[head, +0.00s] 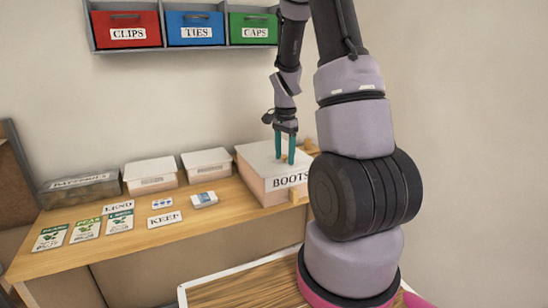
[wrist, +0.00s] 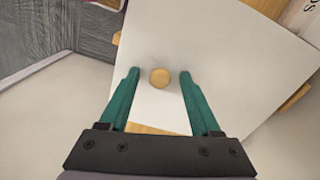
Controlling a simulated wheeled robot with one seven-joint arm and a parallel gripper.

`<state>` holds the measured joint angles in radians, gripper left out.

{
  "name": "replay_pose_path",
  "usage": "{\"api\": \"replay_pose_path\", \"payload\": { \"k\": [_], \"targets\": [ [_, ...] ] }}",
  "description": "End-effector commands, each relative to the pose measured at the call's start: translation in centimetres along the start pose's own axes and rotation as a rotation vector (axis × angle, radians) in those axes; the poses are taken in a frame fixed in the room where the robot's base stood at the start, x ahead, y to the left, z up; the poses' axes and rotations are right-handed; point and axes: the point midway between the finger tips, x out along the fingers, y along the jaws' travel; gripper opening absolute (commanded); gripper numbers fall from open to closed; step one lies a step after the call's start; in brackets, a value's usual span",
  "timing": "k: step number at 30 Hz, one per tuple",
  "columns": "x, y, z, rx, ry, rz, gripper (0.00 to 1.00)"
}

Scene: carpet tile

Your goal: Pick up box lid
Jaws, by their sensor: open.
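A box labelled BOOTS (head: 278,187) stands at the right end of the wooden shelf, with a pale lid (head: 258,154) on top. In the wrist view the lid (wrist: 205,45) is a flat white panel with a round wooden knob (wrist: 159,77) on it. My gripper (head: 285,160) is open, with teal fingers pointing down over the lid. In the wrist view the fingers (wrist: 158,75) are on either side of the knob, with a gap on both sides. My arm hides part of the box's right side.
Two white lidded boxes (head: 151,174) (head: 206,161) and a grey, clear-looking box (head: 80,189) stand along the wall. Seed packets (head: 86,229), LEND (head: 118,207) and KEEP (head: 164,219) cards and a small device (head: 204,199) lie in front. Red, blue and green bins (head: 195,29) hang above.

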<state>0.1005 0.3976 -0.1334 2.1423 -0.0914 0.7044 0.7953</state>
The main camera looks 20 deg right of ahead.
Motion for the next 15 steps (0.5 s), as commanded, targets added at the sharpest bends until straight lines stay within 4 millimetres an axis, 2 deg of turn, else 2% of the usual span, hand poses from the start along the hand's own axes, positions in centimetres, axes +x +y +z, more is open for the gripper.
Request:
{"api": "replay_pose_path", "payload": {
  "k": [4, 5, 9, 10, 15],
  "targets": [
    [-0.01, -0.01, 0.01, 0.0, 0.0, 0.0, 0.64],
    [-0.01, -0.01, 0.01, 0.0, 0.0, 0.0, 0.6],
    [-0.02, -0.01, 0.0, 0.0, 0.0, 0.0, 0.07],
    [-0.03, -0.01, 0.01, 0.0, 0.0, 0.0, 0.0],
    [-0.04, -0.01, 0.0, 0.0, 0.0, -0.001, 0.0]
  ]
}}
